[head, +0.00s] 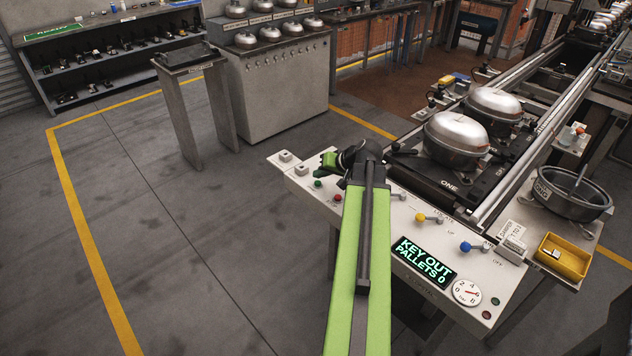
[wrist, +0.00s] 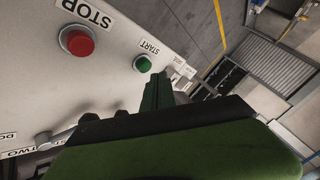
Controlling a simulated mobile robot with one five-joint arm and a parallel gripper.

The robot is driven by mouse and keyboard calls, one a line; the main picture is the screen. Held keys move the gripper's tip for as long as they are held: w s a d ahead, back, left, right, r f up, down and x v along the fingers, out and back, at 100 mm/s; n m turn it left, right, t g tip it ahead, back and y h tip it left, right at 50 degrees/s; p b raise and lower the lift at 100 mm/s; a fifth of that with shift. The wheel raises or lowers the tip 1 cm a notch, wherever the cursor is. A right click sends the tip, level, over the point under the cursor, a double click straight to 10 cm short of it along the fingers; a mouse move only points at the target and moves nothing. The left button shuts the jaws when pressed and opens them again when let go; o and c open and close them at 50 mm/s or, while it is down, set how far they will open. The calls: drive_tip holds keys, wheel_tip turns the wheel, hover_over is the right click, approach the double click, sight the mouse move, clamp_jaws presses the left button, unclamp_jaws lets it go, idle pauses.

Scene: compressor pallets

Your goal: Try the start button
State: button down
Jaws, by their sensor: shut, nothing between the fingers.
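The start button (head: 318,183) is a small green button near the left end of the white control panel (head: 402,262). In the wrist view the green button (wrist: 142,64) sits beside a label reading START. The red stop button (head: 337,198) is to its right, and it also shows in the wrist view (wrist: 77,41) under a STOP label. My gripper (head: 329,160) is over the panel's left end, just behind the green button. In the wrist view its shut, empty fingers (wrist: 158,82) point up close to the green button; I cannot tell whether they touch it.
The panel's display (head: 423,260) reads KEY OUT, PALLETS 0. A yellow lever (head: 428,219), a blue lever (head: 473,247) and a dial (head: 467,292) are to the right. A silver compressor (head: 456,140) stands behind on the conveyor. The floor at left is clear.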

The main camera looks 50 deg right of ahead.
sight(320, 183)
wheel_tip(320, 183, up, 5)
drive_tip(key=p, duration=0.5)
drive_tip(key=shift+r, duration=0.1)
idle(0.7)
